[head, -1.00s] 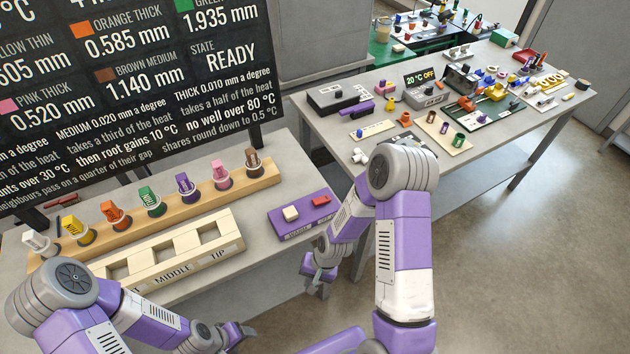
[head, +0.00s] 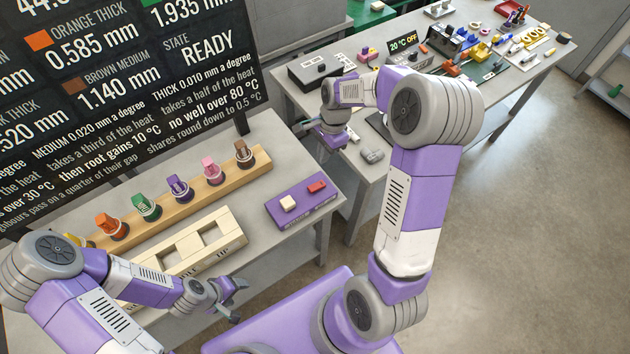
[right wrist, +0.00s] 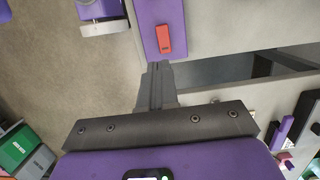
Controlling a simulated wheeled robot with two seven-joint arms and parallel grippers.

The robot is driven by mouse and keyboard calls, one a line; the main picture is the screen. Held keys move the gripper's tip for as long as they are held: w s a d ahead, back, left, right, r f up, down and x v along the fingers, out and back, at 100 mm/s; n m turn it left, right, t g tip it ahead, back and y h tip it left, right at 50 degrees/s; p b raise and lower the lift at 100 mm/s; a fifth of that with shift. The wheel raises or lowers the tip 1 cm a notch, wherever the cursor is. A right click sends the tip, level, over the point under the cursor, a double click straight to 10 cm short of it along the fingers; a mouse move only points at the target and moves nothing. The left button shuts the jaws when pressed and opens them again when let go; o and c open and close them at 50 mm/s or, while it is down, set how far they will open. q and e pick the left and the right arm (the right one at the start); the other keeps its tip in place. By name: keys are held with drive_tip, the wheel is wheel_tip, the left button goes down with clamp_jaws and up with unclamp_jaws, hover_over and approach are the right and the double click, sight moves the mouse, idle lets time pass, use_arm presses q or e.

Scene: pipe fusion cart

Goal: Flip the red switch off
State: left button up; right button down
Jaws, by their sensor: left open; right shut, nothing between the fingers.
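My right gripper (head: 305,124) is above the gap between the two tables, past the panel's far right end. In the right wrist view the red switch (right wrist: 164,39) shows on the purple panel (right wrist: 163,10), just ahead of the shut, empty fingertips (right wrist: 157,72). I cannot tell any contact. My left gripper (head: 240,300) is open and empty, low in front of the near table.
A wooden rack (head: 225,184) with several coloured pieces and a cream slotted block (head: 230,222) stand left of the panel. The far table holds a unit with a "20 °C OFF" display (head: 403,43) and many small parts. A text board (head: 110,80) stands behind.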

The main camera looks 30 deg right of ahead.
sight(315, 189)
drive_tip(key=a+f, duration=0.1)
drive_tip(key=f, duration=0.8)
drive_tip(key=a+f, duration=0.1)
drive_tip(key=f, duration=0.3)
drive_tip(key=shift+a+f, duration=0.25)
drive_tip(key=shift+a, duration=0.05)
drive_tip(key=shift+f, duration=0.1)
drive_tip(key=shift+s+a+f+h+b, duration=0.15)
drive_tip(key=shift+a+f+h+b, duration=0.15)
drive_tip(key=shift+h+b, duration=0.15)
drive_tip(key=shift+s, duration=0.1)
drive_tip(key=shift+d, duration=0.2)
drive_tip(key=shift+d, duration=0.1)
